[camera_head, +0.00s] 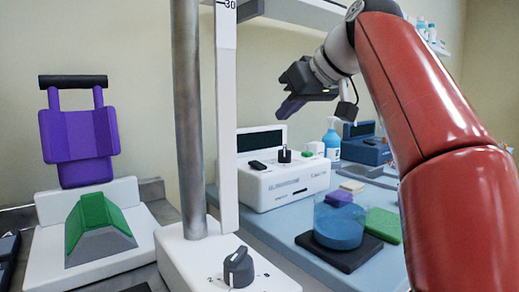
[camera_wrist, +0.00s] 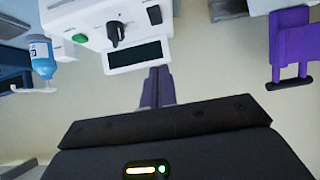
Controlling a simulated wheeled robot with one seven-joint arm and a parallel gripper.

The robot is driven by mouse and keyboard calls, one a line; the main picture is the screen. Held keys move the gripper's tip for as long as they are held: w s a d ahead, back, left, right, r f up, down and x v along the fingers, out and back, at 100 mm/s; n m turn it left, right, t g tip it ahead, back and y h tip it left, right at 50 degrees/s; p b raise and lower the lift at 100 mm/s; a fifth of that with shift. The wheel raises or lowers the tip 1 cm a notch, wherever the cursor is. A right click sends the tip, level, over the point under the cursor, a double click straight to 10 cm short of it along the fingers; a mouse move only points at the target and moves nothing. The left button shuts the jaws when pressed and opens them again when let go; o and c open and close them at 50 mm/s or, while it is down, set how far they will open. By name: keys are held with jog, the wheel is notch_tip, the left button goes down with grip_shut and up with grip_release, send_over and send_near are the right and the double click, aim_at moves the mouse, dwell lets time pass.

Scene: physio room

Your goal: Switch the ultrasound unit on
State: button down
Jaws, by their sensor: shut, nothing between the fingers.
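The white ultrasound unit (camera_head: 283,186) stands on the blue-grey bench, with a dark screen (camera_head: 261,141) at its back. On its top are a black rocker-like switch (camera_head: 257,165), a black knob (camera_head: 284,155) and a green button (camera_head: 315,148). The rocker's on or off state is too small to tell. My gripper (camera_head: 285,112), with purple fingers, is above the unit and apart from it, shut and empty. In the wrist view the unit appears upside down, with knob (camera_wrist: 116,36), green button (camera_wrist: 80,38) and switch (camera_wrist: 154,15). The fingertips (camera_wrist: 158,69) show near its screen.
A grey post (camera_head: 188,120) and white scale column (camera_head: 227,120) stand left of the unit. A blue beaker (camera_head: 338,228) on a black pad and sponges are in front. A spray bottle (camera_head: 331,143) and dark blue device (camera_head: 365,150) are at right. A purple-and-black piece (camera_head: 78,135) is left.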

jog(key=shift+s, duration=0.1)
jog(key=b, duration=0.2)
send_over(261, 165)
jog(key=s, duration=0.1)
jog(key=f, duration=0.5)
jog(key=shift+s+d+f, duration=0.15)
jog(key=shift+d+f, duration=0.15)
jog(key=shift+f, duration=0.05)
jog(key=f, duration=0.1)
jog(key=b, duration=0.1)
jog(key=w+f, duration=0.1)
jog(key=shift+a+f+b, duration=0.25)
jog(key=shift+f+b, duration=0.05)
jog(key=shift+f, duration=0.05)
jog(key=shift+a+f+b, duration=0.1)
jog(key=shift+f+b, duration=0.3)
jog(key=shift+f, duration=0.4)
